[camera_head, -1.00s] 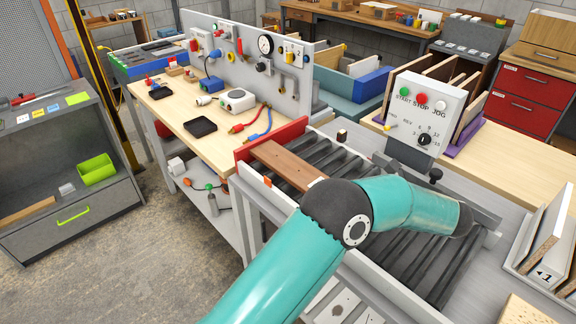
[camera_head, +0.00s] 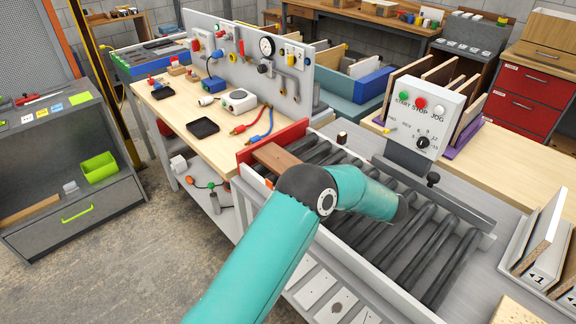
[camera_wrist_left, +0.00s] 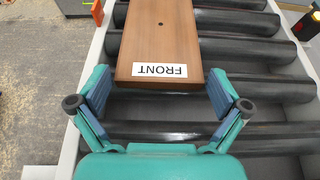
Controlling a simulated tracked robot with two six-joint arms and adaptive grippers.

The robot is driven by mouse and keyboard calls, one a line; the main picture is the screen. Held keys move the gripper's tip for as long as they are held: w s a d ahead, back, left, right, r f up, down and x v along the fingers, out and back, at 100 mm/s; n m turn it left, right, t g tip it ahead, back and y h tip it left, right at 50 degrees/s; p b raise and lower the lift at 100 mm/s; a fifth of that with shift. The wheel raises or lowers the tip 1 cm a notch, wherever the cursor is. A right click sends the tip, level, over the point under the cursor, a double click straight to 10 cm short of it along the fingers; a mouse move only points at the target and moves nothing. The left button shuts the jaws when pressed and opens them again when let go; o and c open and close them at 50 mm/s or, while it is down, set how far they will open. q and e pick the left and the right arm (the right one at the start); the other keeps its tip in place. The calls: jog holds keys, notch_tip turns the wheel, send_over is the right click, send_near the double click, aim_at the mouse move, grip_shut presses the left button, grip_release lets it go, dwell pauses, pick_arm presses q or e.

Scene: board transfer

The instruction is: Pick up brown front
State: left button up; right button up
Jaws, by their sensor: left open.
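The brown front is a wooden board (camera_wrist_left: 160,38) with a white label reading FRONT near its end. It lies flat on the dark rollers of the conveyor. In the head view, part of the brown board (camera_head: 274,158) shows at the left end of the conveyor, beside the red end plate; my arm hides the rest. In the left wrist view my left gripper (camera_wrist_left: 160,104) is open and empty. Its fingers stand apart, to either side of and just short of the labelled end. My left gripper is hidden behind the arm in the head view. My right gripper is not seen.
The roller conveyor (camera_head: 440,262) has bare rollers to the right. A control box (camera_head: 425,115) with buttons stands behind it. The red end plate (camera_head: 290,134) borders the board's far end. A workbench (camera_head: 170,112) with tools is at the left. White boards (camera_head: 548,235) stand at the right.

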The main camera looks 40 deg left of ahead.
pick_arm(q)
jog(key=c, duration=0.9)
jog(key=shift+w+r, duration=0.1)
jog(key=shift+r, duration=0.1)
